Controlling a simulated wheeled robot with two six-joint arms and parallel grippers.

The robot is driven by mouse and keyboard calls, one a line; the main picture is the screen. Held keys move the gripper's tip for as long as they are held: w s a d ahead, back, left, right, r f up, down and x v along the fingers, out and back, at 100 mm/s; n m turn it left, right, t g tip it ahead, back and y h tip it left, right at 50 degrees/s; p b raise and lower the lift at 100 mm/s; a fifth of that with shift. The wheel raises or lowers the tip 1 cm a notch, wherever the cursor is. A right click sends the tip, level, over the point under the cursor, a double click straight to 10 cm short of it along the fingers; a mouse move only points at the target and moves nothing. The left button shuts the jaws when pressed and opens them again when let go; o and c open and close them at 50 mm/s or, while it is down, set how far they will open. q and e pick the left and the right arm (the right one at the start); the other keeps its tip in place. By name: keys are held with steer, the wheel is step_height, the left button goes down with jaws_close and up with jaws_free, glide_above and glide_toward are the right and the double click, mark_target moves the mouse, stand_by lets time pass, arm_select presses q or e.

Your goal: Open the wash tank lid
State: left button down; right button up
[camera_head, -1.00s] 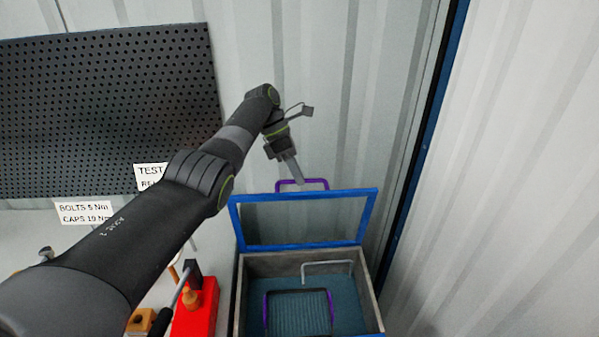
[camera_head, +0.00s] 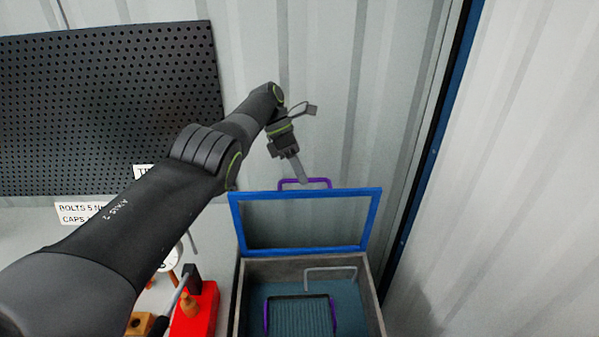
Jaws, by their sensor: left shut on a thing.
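The wash tank (camera_head: 242,300) is a grey open box at the bottom centre. Its blue-framed lid (camera_head: 305,249) stands raised at the tank's back edge. A purple handle (camera_head: 318,182) sticks up from the lid's top edge. My left gripper (camera_head: 302,178) is at the left part of this handle, shut on it, with the fingers pointing down. Inside the tank is a blue-green interior with a purple-sided, dark-topped basket handle (camera_head: 302,296) and a grey wire handle (camera_head: 331,269). My right gripper is not in view.
A red block (camera_head: 196,312) with tools stands left of the tank. A wooden block (camera_head: 140,324) is beside it. A black pegboard (camera_head: 100,110) and labels (camera_head: 84,213) are at the back left. Corrugated walls (camera_head: 520,170) close in behind and right.

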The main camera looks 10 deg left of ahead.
arm_select(q)
steer(key=shift+s+f, duration=0.25)
steer(key=shift+f, duration=0.4)
steer(key=c, duration=1.6)
jaws_free()
steer(key=shift+w, duration=0.2)
steer(key=shift+c, duration=0.2)
steer(key=shift+o, duration=0.7)
steer(key=shift+w+f, duration=0.1)
steer(key=shift+w, duration=0.25)
step_height(320, 180, up, 10)
steer(key=p, duration=0.1)
